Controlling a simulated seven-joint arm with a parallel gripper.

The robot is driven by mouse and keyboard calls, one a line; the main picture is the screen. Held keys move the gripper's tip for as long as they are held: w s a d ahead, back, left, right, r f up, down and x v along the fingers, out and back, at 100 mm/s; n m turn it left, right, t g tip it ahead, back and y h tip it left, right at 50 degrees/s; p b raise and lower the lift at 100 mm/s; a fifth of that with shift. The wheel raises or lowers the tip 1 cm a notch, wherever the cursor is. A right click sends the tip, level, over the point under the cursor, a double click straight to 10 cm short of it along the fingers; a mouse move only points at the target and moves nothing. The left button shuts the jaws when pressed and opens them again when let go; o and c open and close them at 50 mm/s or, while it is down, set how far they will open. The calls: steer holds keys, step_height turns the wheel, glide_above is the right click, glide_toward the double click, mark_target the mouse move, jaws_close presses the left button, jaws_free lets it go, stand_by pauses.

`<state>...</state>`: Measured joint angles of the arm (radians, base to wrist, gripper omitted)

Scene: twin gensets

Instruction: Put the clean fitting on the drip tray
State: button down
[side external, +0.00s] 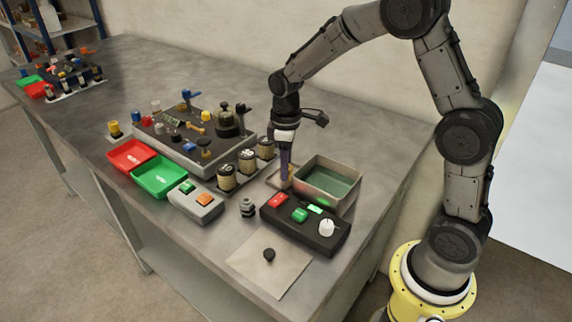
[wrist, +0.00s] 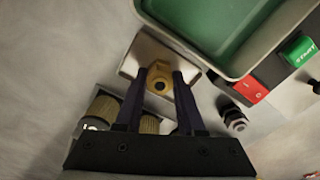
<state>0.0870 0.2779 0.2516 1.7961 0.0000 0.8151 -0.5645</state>
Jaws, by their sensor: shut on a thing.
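My gripper (side external: 285,170) points straight down beside the metal bin and is shut on a brass fitting. In the wrist view, my gripper's fingers (wrist: 158,88) hold the brass hex fitting (wrist: 159,76) with its dark bore showing. The fitting is right over a small, shallow metal tray (wrist: 133,66), seemingly the drip tray, which lies against the bin's side. The tray's edge also shows in the side view (side external: 272,181). The fingers hide most of the fitting there. I cannot tell whether the fitting touches the tray.
The bin (side external: 346,199) holds green liquid. A dark control box (side external: 312,237) with buttons stands in front. A dark fitting (side external: 247,207) stands left of it. Several labelled canisters (side external: 246,162) stand close left of my gripper. Red (side external: 131,156) and green (side external: 159,177) trays lie further left.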

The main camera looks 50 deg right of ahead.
steer(key=c, duration=0.5)
jaws_free()
step_height(320, 180, up, 12)
steer(key=s+a+r+m+t, duration=0.1)
steer(key=s+r, duration=0.2)
steer(key=s, duration=0.3)
steer(key=s+a+r+m+t, duration=0.1)
steer(key=s+r+m+t, duration=0.15)
steer(key=s, duration=0.35)
steer(key=shift+s+a+f+m+t, duration=0.25)
steer(key=shift+s+f+m+t, duration=0.15)
steer(key=shift+s, duration=1.5)
steer(key=shift+s+a+f+m+t, duration=0.3)
steer(key=shift+s+f, duration=0.25)
steer(key=shift+s, duration=1.4)
steer(key=shift+s+a+f+m+t, duration=0.25)
steer(key=shift+s+f+t, duration=0.15)
steer(key=shift+s, duration=1.5)
